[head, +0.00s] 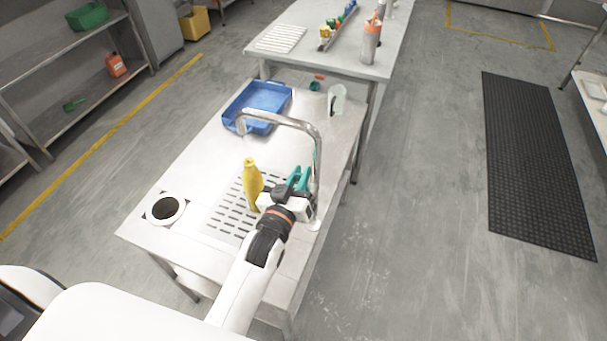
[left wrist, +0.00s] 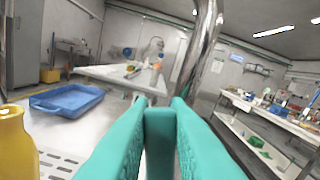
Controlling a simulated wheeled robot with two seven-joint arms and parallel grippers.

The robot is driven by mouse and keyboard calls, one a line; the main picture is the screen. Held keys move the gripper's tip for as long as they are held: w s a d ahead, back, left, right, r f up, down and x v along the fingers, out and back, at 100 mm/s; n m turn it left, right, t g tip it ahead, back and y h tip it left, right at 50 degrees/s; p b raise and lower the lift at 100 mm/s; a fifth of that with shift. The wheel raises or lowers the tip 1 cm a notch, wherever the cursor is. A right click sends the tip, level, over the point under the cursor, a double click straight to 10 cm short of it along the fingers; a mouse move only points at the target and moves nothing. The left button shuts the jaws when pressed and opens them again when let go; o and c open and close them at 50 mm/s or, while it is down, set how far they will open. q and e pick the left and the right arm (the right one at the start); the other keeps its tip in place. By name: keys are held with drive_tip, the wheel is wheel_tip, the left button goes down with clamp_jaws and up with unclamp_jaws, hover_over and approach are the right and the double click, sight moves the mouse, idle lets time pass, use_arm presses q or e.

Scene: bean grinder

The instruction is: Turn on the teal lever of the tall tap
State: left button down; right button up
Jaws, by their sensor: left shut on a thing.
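The tall tap (head: 318,150) is a shiny metal pipe that rises from the near table's right side and arches left over the drain slots. In the left wrist view the tap's pipe (left wrist: 200,50) stands tilted just beyond the fingers. My left gripper (head: 299,178) is beside the tap's lower pipe, with teal fingers. In the left wrist view the fingers are closed on a teal block, the teal lever (left wrist: 160,140), which shows between them. In the head view the lever is hidden or blends with the fingers. My right gripper is in neither view.
A yellow bottle (head: 252,185) stands close left of my left gripper. A white-rimmed round container with dark contents (head: 165,208) sits at the table's left corner. A blue tray (head: 228,112) and a pale jug (head: 338,100) are farther back. Another table with bottles stands beyond.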

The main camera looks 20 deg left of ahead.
use_arm(q)
drive_tip(key=c, duration=1.4)
unclamp_jaws()
drive_tip(key=shift+o, duration=0.2)
drive_tip(key=s+b, duration=0.2)
drive_tip(key=s, duration=1)
drive_tip(key=shift+a, duration=0.2)
drive_tip(key=shift+s, duration=0.1)
